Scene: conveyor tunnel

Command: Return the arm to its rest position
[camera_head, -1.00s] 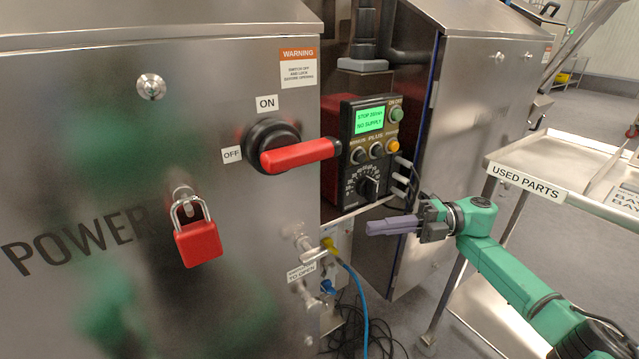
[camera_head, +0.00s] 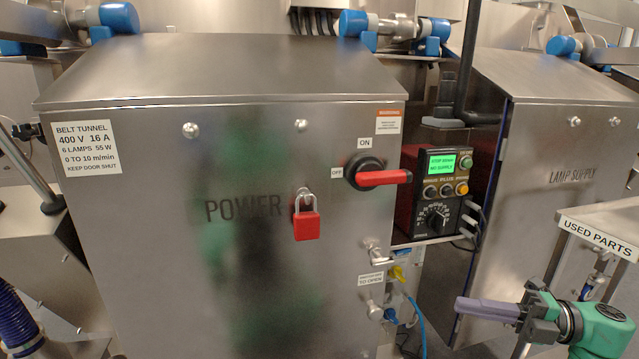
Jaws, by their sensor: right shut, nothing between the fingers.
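My right gripper (camera_head: 487,310) is at the lower right, its fingers pointing left and closed together with nothing between them. My green right arm (camera_head: 600,328) comes in from the lower right edge. The gripper is in front of the gap between the power cabinet (camera_head: 130,250) and the lamp supply cabinet (camera_head: 560,135), below the control box (camera_head: 440,190), touching nothing that I can see. The red switch handle (camera_head: 385,178) points right. The red padlock (camera_head: 306,222) hangs on the power cabinet's front. My left gripper is not in view.
The used parts tray (camera_head: 600,235) stands at the right, close above my right arm. Yellow and blue plugs with a blue cable (camera_head: 418,320) are left of the gripper. A metal latch knob (camera_head: 377,253) sticks out of the power cabinet.

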